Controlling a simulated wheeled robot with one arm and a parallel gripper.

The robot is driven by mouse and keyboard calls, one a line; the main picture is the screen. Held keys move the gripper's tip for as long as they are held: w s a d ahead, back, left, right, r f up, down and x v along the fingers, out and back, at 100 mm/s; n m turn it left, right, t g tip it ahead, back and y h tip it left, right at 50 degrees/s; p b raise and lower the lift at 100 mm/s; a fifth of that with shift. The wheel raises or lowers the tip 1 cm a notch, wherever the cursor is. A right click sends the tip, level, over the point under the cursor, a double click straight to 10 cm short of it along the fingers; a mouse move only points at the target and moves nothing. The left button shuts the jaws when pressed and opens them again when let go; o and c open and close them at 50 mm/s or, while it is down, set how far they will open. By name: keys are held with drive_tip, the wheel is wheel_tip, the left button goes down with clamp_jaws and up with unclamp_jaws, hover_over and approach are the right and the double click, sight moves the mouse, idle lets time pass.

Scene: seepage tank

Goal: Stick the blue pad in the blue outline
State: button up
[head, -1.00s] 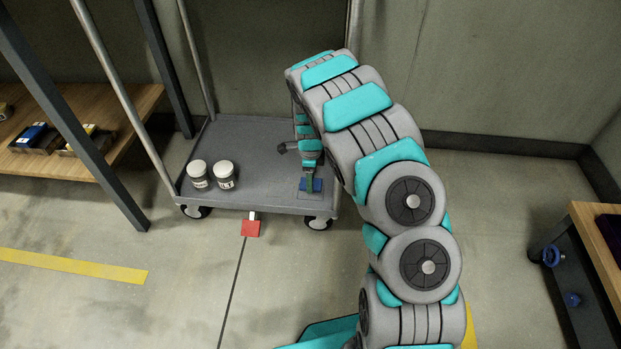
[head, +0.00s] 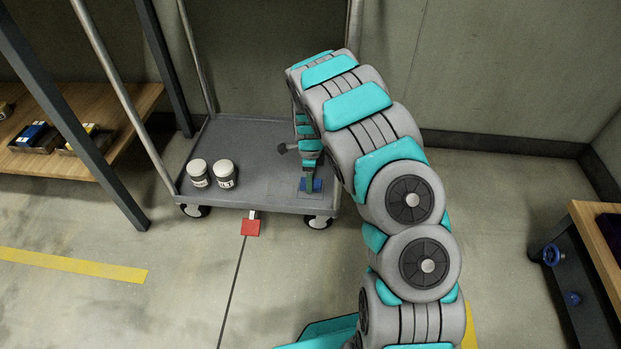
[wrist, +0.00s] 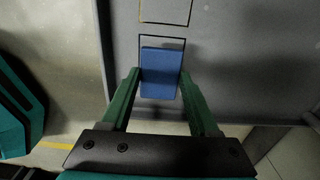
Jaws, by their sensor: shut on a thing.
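The blue pad (wrist: 161,73) is a flat rectangle between the two green fingers of my gripper (wrist: 161,88) in the wrist view. My gripper is shut on it. In the head view the pad (head: 316,185) shows low at the front right of the grey cart deck, partly hidden by my gripper (head: 309,186). In the wrist view the pad overlaps a thin dark rectangular outline (wrist: 162,37), whose upper part shows beyond it. The pad reaches below the outline's visible part. I cannot tell the outline's colour, or whether the pad touches the deck.
A second outline (wrist: 165,22) lies beyond the first. Two lidded jars (head: 212,176) stand on the left of the cart deck (head: 255,150). A red pedal (head: 250,228) sticks out at the cart's front. Shelving with small boxes (head: 35,137) is at left.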

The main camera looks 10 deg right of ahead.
drive_tip(key=shift+f, duration=0.95)
drive_tip(key=shift+f+b, duration=0.4)
drive_tip(key=shift+f, duration=0.2)
idle(0.9)
drive_tip(key=o, duration=1.2)
